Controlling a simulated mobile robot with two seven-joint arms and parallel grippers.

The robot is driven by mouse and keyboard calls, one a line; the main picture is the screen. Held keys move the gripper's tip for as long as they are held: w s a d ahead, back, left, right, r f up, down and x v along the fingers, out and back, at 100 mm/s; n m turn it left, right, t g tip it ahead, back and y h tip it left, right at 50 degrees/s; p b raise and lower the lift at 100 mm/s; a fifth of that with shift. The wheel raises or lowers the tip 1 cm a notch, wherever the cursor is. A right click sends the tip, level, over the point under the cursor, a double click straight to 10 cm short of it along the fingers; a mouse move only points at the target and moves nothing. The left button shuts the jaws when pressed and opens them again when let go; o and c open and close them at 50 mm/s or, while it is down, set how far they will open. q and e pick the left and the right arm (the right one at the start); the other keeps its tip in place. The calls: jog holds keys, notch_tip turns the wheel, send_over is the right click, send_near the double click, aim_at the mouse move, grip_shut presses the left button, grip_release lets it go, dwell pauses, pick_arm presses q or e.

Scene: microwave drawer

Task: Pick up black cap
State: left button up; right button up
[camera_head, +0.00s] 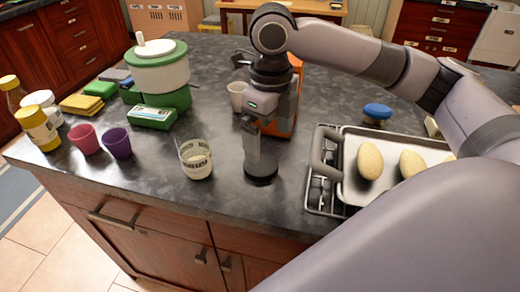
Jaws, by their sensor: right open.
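The black cap (260,179) is a flat, dark disc on the dark countertop, near the front edge and right of the glass beaker. My right gripper (257,158) points down directly over it. Its fingers are open, and the lower finger overlaps the cap's upper part in the picture. I cannot tell whether the fingertips touch the cap or stand on either side of it. My left gripper is not in view.
A glass beaker (195,159) stands close left of the cap. A metal tray (350,190) with potato-like items lies to the right. A white cup (237,96) and an orange object (294,75) stand behind my gripper. Purple (117,143) and pink (84,138) cups stand left.

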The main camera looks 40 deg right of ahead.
aim_at(264, 166)
jog(key=shift+w+d+f, duration=0.1)
jog(key=shift+f, duration=0.35)
jog(key=f, duration=0.4)
jog(key=a+f, duration=0.1)
jog(key=f, duration=0.1)
jog(key=shift+w+f, duration=0.1)
jog(key=c, duration=1.1)
